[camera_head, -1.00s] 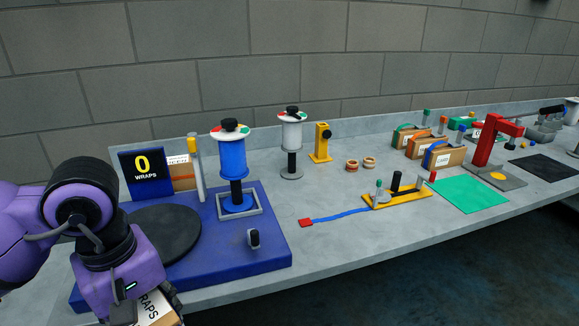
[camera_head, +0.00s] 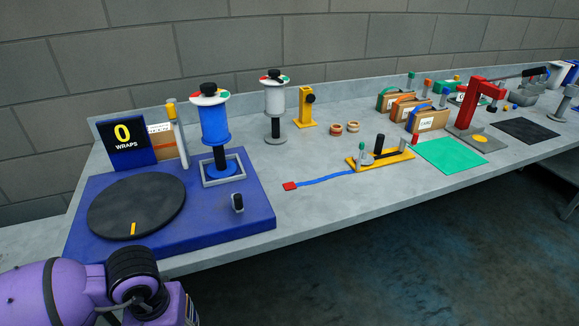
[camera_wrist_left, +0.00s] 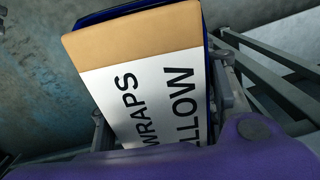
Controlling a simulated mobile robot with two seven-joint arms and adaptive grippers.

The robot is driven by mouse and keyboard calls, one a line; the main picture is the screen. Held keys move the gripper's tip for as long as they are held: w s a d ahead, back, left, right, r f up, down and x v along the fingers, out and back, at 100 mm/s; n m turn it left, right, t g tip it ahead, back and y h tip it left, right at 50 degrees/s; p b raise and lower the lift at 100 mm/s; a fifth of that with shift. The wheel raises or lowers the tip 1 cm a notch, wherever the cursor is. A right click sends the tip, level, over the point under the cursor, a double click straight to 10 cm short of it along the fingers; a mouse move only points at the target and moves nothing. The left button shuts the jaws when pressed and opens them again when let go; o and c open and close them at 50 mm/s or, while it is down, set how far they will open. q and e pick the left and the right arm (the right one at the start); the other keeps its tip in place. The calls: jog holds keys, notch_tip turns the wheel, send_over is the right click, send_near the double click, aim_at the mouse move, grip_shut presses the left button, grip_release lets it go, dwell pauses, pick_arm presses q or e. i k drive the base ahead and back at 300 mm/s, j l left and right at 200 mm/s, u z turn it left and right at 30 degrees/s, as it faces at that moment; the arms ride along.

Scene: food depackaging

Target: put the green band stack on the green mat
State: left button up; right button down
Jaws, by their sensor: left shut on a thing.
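The green band stack (camera_head: 389,100) is a brown block with a green band, at the back right in the head view. It stands behind similar stacks with an orange band (camera_head: 403,110) and a blue band (camera_head: 432,120). The flat green mat (camera_head: 450,156) lies in front of them, with its surface bare. My left gripper (camera_wrist_left: 165,108) is shut on a tan box (camera_wrist_left: 135,45) with a white label reading "WRAPS" and "LLOW". A dark blue edge shows behind that box; I cannot tell what it is. My right gripper is in neither view.
A blue base (camera_head: 225,220) with a black turntable (camera_head: 137,205) fills the near left bench. A yellow fixture (camera_head: 380,158) with a blue strip stands left of the mat. A red press (camera_head: 478,105) and black mat (camera_head: 525,131) are to its right. The front bench strip is clear.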

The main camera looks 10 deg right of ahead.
aim_at(448, 153)
jog(key=i+l+z, duration=0.1)
jog(key=l+z, duration=0.35)
jog(key=i+l+z, duration=0.1)
jog(key=l+z, duration=0.2)
jog(key=z, duration=0.15)
jog(key=i+l+z, duration=0.35)
jog(key=i+l, duration=0.25)
jog(key=l, duration=0.15)
jog(key=i+l, duration=0.7)
jog(key=k+l+z, duration=0.05)
jog(key=l, duration=0.1)
